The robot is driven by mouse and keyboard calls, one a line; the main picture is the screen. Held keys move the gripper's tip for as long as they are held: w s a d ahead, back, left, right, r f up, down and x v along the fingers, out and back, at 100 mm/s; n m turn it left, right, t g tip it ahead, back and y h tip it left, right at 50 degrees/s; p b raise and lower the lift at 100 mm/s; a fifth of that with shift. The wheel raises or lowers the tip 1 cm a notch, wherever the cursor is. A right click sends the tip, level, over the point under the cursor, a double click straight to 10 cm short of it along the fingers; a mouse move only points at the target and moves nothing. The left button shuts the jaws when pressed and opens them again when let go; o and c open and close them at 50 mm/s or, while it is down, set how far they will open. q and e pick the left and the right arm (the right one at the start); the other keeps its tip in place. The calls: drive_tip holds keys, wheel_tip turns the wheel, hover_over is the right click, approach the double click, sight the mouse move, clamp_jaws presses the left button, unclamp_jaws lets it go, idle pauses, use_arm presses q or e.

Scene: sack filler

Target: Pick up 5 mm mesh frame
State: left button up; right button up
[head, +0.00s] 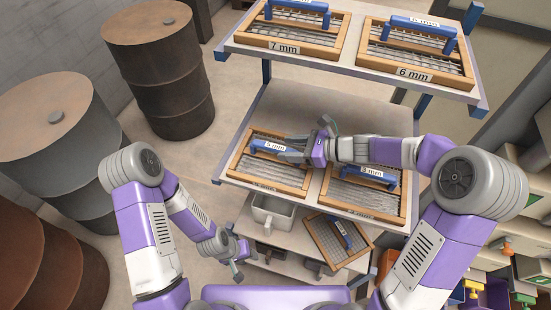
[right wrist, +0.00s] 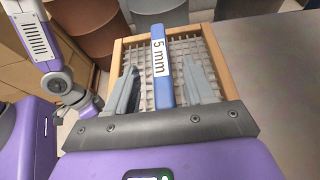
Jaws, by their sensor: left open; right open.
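The 5 mm mesh frame (head: 252,172) is a wooden frame with grey mesh and a blue handle labelled "5 mm". It lies on the left of the rack's middle shelf. In the right wrist view the 5 mm mesh frame (right wrist: 208,60) lies straight ahead. My right gripper (head: 298,150) is open at its handle; in the right wrist view the open fingers (right wrist: 160,88) stand on either side of the blue handle (right wrist: 171,50). I cannot tell whether they touch it. My left gripper (head: 238,262) is open and empty, low beside the rack.
A 3 mm frame (head: 395,200) lies right of the 5 mm frame. The 7 mm (head: 325,52) and 6 mm (head: 376,55) frames lie on the top shelf above. Another frame (head: 320,236) and a grey bin (head: 271,214) are lower. Drums (head: 165,80) stand at left.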

sight(282, 148)
drive_tip(key=x, duration=0.3)
drive_tip(key=shift+w+a+f, duration=0.1)
drive_tip(key=shift+a+f, duration=0.1)
drive_tip(key=shift+f, duration=0.05)
clamp_jaws()
drive_tip(key=shift+r, duration=0.1)
